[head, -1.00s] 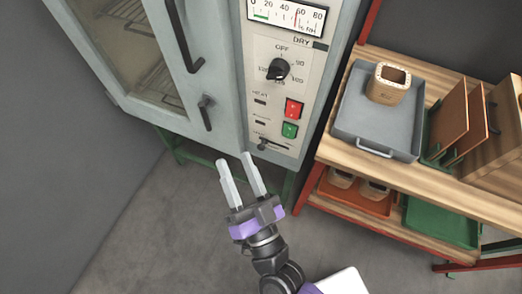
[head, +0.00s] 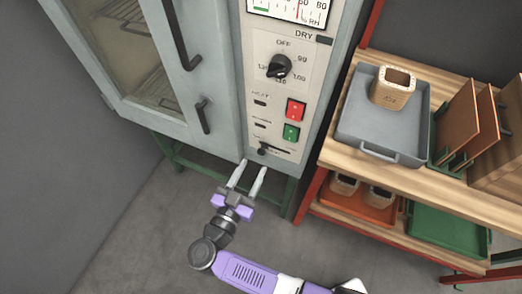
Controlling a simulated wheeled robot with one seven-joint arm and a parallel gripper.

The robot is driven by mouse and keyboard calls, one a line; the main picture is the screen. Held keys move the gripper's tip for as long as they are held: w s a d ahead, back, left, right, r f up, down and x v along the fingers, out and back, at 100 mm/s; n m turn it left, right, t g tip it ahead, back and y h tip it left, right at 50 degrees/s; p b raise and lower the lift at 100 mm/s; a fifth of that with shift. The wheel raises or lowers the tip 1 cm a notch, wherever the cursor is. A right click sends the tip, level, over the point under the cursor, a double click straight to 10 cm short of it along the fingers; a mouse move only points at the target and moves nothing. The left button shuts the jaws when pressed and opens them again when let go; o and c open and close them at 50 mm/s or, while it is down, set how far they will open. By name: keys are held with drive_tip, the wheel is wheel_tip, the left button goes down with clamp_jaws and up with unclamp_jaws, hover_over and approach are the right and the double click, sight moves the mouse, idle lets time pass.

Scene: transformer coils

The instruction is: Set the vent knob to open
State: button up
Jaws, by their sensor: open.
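The grey drying oven (head: 222,95) has a control panel on its right front. At the panel's bottom is a small black lever-like knob (head: 262,151), which appears to be the vent knob; its label is too small to read. Its handle reaches to the right along a slot. My gripper (head: 252,168) is open and empty. Its two pale fingers point up toward the panel's bottom edge, just below the small knob in the picture. I cannot tell how far it is from the panel. Nothing hides the knob.
Above on the panel are a round black dial (head: 279,66), a red switch (head: 296,110) and a green switch (head: 291,132). The oven door has a handle (head: 203,115). A wooden bench (head: 420,178) with a grey tray (head: 350,130) stands right. The floor below is clear.

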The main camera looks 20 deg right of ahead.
sight(260, 153)
drive_tip(key=x, duration=0.7)
drive_tip(key=shift+w+d+p, duration=0.1)
drive_tip(key=shift+p, duration=0.25)
clamp_jaws()
idle(1.1)
